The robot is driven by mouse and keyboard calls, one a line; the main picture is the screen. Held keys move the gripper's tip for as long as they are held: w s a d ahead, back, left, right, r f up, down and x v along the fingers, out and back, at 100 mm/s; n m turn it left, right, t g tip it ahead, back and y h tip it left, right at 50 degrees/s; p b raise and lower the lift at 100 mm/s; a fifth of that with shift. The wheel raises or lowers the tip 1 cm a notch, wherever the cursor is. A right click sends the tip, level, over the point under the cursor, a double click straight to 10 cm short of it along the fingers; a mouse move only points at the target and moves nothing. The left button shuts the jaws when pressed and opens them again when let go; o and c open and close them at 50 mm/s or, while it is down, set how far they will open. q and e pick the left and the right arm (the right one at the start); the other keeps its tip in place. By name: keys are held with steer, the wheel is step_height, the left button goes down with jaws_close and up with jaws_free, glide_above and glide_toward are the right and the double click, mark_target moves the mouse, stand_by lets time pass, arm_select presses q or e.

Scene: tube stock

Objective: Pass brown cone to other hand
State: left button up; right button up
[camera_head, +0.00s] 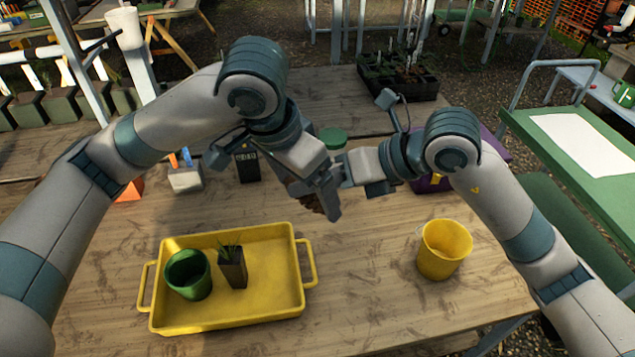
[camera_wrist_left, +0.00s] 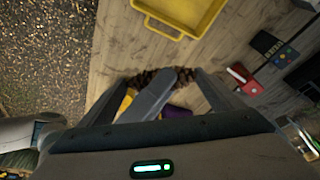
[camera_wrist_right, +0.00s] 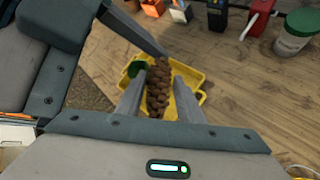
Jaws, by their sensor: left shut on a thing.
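The brown cone (camera_wrist_right: 158,88) is a scaly pine cone, held above the table between my two grippers. In the head view only a little of the cone (camera_head: 311,202) shows, as the grippers hide most of it. My left gripper (camera_head: 326,196) is shut on it. In the left wrist view the cone (camera_wrist_left: 140,78) lies across the fingertips, partly hidden by fingers. My right gripper (camera_head: 344,172) is close against the left one. In the right wrist view its fingers (camera_wrist_right: 160,98) stand open on both sides of the cone, with a gap at each side.
A yellow tray (camera_head: 228,318) holding a green pot (camera_head: 188,275) and a small dark potted plant (camera_head: 232,268) is at front left. A yellow bucket (camera_head: 444,250) is at right. A green-lidded jar (camera_head: 333,138) and purple box (camera_head: 430,184) stand behind. The front middle table is clear.

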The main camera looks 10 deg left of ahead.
steer(key=c, duration=0.7)
arm_select(q)
steer(key=o, duration=0.9)
steer(key=shift+r, duration=0.1)
steer(key=v, duration=1.1)
steer(key=shift+r, duration=0.35)
steer(key=shift+a, duration=0.1)
